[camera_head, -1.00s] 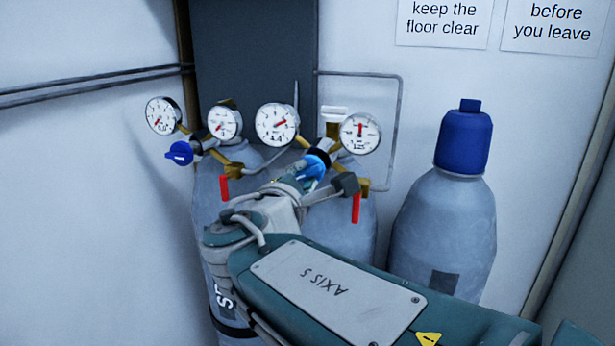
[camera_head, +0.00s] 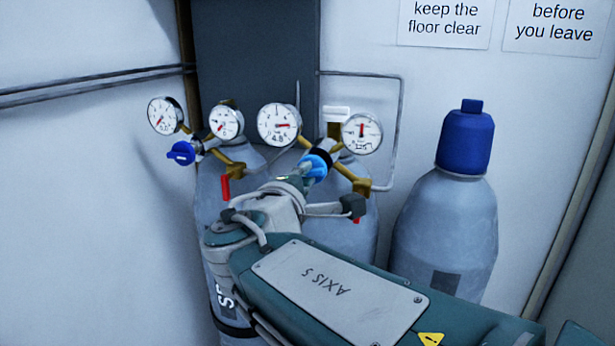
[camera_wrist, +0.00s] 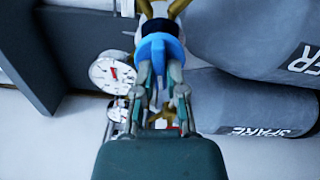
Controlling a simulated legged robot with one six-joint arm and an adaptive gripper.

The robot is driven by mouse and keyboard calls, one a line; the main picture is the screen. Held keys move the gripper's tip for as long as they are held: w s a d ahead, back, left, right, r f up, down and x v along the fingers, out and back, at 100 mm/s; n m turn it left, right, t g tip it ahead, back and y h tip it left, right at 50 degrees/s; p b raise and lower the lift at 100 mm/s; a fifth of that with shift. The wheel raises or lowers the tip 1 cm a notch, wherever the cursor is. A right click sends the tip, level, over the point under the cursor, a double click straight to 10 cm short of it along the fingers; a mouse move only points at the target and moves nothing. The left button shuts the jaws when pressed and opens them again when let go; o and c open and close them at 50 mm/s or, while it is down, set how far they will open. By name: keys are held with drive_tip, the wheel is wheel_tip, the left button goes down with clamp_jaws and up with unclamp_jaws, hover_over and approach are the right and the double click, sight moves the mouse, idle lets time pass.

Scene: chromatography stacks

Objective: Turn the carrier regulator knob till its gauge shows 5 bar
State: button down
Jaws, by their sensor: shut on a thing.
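The light-blue regulator knob (camera_head: 314,165) is on the middle cylinder's regulator; it also shows in the wrist view (camera_wrist: 158,47). My gripper (camera_head: 304,172) is shut on it, and in the wrist view my fingers (camera_wrist: 160,75) close on its near side. The gauge up and left of the knob (camera_head: 279,125) has its red needle pointing right, and its small readout looks like 4.8, though blurred. The regulator's other gauge (camera_head: 362,133), to the right, has its needle upright and seems to read 125.
Red-handled valves (camera_head: 224,188) hang below the regulators. A blue-capped cylinder (camera_head: 445,230) stands at right. In the wrist view, one cylinder label reads SPARE, another ends in ER.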

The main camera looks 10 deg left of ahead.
drive_tip(key=shift+f, duration=0.15)
drive_tip(key=c, duration=0.7)
unclamp_jaws()
drive_tip(key=shift+s, duration=0.1)
drive_tip(key=s+a, duration=0.1)
drive_tip(key=s, duration=1)
drive_tip(key=shift+s, duration=0.35)
